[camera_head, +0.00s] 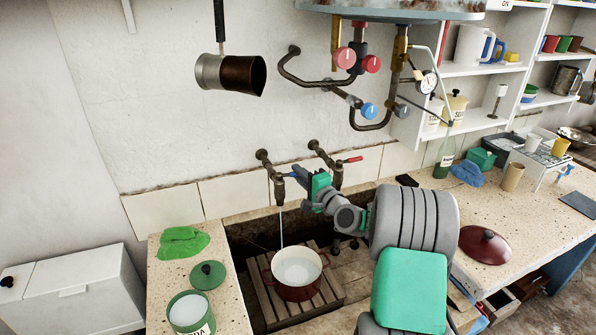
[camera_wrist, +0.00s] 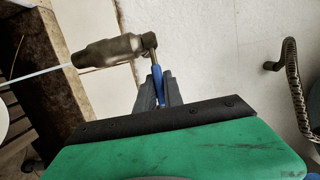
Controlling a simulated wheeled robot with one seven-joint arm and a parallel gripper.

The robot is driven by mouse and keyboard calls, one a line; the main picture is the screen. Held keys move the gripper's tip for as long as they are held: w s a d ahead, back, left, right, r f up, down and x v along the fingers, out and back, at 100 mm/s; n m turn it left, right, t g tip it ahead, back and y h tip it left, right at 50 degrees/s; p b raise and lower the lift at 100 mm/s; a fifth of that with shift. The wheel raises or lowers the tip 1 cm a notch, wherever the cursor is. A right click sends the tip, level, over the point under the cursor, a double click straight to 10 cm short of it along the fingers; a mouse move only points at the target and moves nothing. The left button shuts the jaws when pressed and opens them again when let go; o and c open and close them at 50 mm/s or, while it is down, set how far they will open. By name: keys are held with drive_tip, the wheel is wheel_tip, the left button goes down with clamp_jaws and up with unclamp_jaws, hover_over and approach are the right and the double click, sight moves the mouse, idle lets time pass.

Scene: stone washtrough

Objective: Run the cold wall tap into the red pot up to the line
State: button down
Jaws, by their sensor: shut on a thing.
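The cold wall tap (camera_head: 277,186), with a blue lever, is on the wall above the stone trough (camera_head: 262,232). My gripper (camera_head: 299,176) is shut on the blue lever (camera_wrist: 158,86), seen between the fingers in the wrist view. A thin stream of water (camera_head: 281,230) runs from the spout into the red pot (camera_head: 298,292). The pot stands upright on a wooden slatted rack (camera_head: 263,289) in the trough, its pale inside facing up. I cannot make out the line or the exact water level. The stream (camera_wrist: 38,75) also shows in the wrist view.
A red-handled wall tap (camera_head: 339,174) is just right of my gripper. A red lid (camera_head: 485,245) lies on the right counter, near a green bottle (camera_head: 444,160). A green cloth (camera_head: 183,242) and a green canister (camera_head: 190,313) are on the left ledge. Pipes (camera_head: 312,82) hang above.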

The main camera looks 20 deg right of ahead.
drive_tip(key=c, duration=1.5)
unclamp_jaws()
drive_tip(key=shift+o, duration=0.2)
drive_tip(key=s+d+b, duration=0.1)
drive_tip(key=s+b, duration=0.1)
drive_tip(key=s, duration=0.5)
drive_tip(key=shift+s+d, duration=0.2)
drive_tip(key=shift+s, duration=0.1)
